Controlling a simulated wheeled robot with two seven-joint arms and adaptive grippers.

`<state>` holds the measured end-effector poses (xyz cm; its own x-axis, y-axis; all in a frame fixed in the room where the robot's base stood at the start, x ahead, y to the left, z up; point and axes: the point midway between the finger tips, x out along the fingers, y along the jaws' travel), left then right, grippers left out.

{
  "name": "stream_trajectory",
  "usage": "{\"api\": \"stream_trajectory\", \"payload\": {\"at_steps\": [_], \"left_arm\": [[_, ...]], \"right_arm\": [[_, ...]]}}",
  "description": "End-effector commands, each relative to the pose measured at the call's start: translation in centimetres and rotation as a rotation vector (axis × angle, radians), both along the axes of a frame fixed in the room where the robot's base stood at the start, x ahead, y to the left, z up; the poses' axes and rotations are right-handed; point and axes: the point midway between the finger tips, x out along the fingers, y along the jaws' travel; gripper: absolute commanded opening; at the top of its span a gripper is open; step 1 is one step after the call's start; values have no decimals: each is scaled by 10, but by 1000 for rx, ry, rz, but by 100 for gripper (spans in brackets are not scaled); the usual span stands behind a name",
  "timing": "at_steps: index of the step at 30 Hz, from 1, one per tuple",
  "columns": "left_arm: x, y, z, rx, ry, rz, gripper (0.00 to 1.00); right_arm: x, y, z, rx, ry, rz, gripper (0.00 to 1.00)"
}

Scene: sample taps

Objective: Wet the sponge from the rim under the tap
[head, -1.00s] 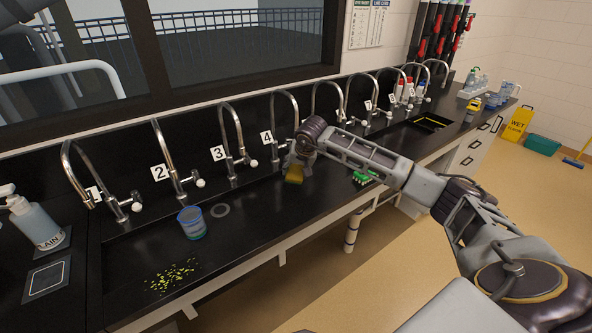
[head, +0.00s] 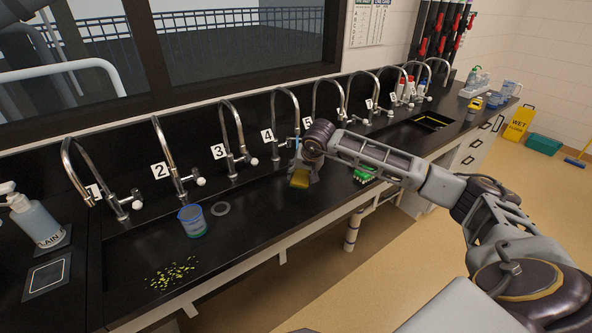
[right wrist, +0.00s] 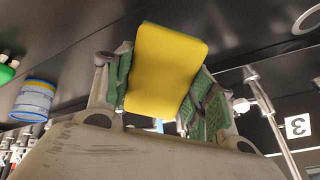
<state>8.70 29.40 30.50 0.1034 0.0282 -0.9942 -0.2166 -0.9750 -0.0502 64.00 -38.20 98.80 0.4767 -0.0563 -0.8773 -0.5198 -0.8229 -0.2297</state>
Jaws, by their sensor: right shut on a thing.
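My right gripper (head: 301,168) is shut on a yellow sponge (head: 299,179), over the black counter just right of tap 4 (head: 285,110). In the right wrist view the sponge (right wrist: 165,70) fills the gap between the two green-padded fingers of the gripper (right wrist: 160,92), yellow face showing, with a thin green edge at its top. The gripper hides part of the tap 5 area (head: 325,95). I cannot make out running water or whether the sponge is wet. My left gripper is not in view.
A blue-rimmed tub (head: 193,222) and a grey ring (head: 220,209) sit on the counter to the left. Yellow-green bits (head: 172,273) are scattered near its front edge. A green item (head: 364,174) lies right of my gripper. A soap bottle (head: 38,220) stands far left.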

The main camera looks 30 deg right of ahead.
Motion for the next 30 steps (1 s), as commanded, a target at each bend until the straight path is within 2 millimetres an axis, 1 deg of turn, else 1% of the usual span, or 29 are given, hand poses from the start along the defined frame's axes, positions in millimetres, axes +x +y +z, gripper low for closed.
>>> {"api": "stream_trajectory", "payload": {"at_steps": [11, 21, 30], "left_arm": [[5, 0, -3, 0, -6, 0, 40], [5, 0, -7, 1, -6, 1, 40], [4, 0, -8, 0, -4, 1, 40]], "right_arm": [[-19, 2, -1, -1, 1, 0, 35], [-35, 4, 0, -1, -1, 1, 35], [-41, 5, 0, 0, 1, 1, 35]]}}
